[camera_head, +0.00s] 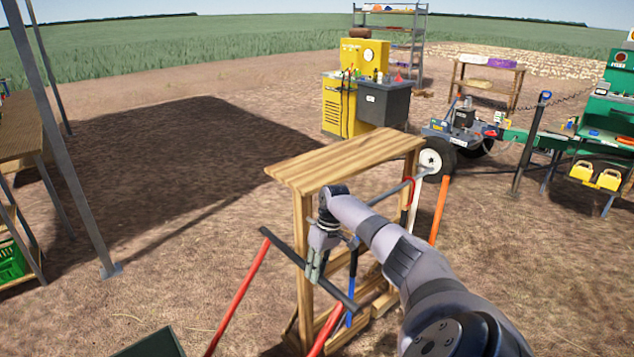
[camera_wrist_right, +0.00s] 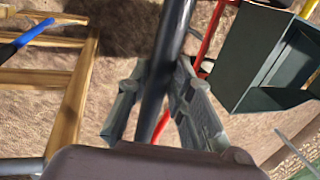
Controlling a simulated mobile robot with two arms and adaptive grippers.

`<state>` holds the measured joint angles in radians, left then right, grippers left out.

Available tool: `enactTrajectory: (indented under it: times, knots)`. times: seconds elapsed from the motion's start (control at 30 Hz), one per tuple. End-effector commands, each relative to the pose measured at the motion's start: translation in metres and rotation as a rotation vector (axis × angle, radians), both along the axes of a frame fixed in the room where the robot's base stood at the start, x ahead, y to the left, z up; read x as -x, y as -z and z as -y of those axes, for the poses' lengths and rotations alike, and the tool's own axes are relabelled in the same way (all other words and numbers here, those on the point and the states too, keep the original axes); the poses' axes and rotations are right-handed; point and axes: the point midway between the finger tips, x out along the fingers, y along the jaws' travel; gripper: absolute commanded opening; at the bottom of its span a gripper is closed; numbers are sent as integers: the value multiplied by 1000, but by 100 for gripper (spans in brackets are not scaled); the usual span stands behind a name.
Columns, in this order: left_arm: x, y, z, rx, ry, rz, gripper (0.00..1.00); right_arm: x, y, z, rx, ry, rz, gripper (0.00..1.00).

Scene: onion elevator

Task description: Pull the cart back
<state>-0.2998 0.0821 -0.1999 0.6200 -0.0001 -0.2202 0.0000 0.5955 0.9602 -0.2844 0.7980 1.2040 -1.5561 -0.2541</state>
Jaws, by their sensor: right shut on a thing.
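A dark handlebar (camera_head: 290,255) with red tubes (camera_head: 238,290) running down from its ends stands in front of a wooden rack in the head view. I take it for the cart's handle. My right gripper (camera_head: 315,268) reaches down to the bar and is shut on it near its middle. In the right wrist view the bar (camera_wrist_right: 168,60) runs between the two fingers of the gripper (camera_wrist_right: 158,100). A dark green box (camera_head: 152,344) shows at the bottom edge, and likely the same box in the wrist view (camera_wrist_right: 265,65). The cart's wheels are not visible. My left gripper is not in view.
The wooden rack (camera_head: 345,160) with several long-handled tools stands close behind the bar. A metal post (camera_head: 65,150) and shelves (camera_head: 22,130) are at the left. A yellow machine (camera_head: 335,105) and a small wheeled trailer (camera_head: 455,135) stand farther back. Bare ground lies at the left middle.

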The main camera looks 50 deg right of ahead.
Motion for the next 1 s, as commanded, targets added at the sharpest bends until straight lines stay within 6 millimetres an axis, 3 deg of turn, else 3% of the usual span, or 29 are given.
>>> enactTrajectory:
  times: [0.13,0.17,0.43,0.77,1.0]
  knots:
    - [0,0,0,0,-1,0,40,1,-3,5,12,3,2,0]
    - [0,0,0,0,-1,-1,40,1,-3,5,12,3,2,22]
    - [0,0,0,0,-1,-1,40,1,-2,4,10,3,1,40]
    - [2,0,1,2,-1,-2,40,0,-3,3,6,2,1,41]
    - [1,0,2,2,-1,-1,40,2,-34,12,8,3,4,41]
